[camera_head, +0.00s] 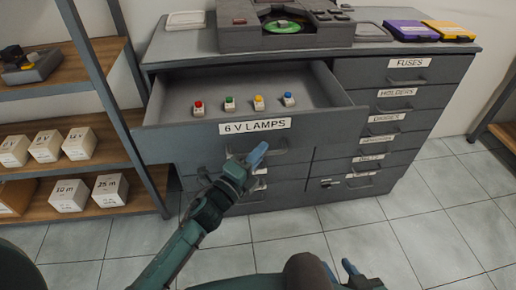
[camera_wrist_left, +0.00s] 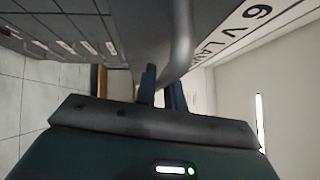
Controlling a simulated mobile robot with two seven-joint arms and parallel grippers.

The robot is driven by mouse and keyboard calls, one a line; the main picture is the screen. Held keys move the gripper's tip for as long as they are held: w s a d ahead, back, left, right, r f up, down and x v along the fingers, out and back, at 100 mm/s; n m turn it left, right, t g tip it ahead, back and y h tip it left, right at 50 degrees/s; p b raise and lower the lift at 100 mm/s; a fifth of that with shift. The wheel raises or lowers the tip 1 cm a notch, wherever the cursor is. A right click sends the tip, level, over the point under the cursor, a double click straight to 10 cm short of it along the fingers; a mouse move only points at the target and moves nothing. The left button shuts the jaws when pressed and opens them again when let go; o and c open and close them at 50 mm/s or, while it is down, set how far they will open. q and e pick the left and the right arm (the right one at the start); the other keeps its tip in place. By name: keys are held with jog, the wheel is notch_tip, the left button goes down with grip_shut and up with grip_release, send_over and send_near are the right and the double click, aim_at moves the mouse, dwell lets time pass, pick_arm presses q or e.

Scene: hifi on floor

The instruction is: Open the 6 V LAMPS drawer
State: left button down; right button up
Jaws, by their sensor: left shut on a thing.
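The 6 V LAMPS drawer (camera_head: 170,143) is pulled out of the dark grey cabinet, top left, with its label (camera_head: 255,126) on the front. Four small lamps stand inside: red (camera_head: 198,109), green (camera_head: 229,104), yellow (camera_head: 258,103) and blue (camera_head: 289,100). My left gripper (camera_head: 256,156) is at the drawer front below the label, shut on its handle. In the left wrist view the grey handle (camera_wrist_left: 181,45) runs down between the fingers (camera_wrist_left: 162,88). My right gripper (camera_head: 340,270) is low at the bottom edge, apart from the cabinet, its blue fingertips spread and empty.
A record player (camera_head: 285,35) and purple (camera_head: 408,31) and yellow (camera_head: 447,31) cases sit on the cabinet top. Closed labelled drawers, including FUSES (camera_head: 409,63), fill the right column. A shelf (camera_head: 80,140) with white boxes stands left. The tiled floor (camera_head: 440,215) is clear at right.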

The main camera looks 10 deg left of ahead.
pick_arm(q)
jog(key=shift+s, duration=0.25)
jog(key=c, duration=1.5)
grip_release()
jog(key=shift+b+v, duration=0.85)
jog(key=shift+v, duration=5.75)
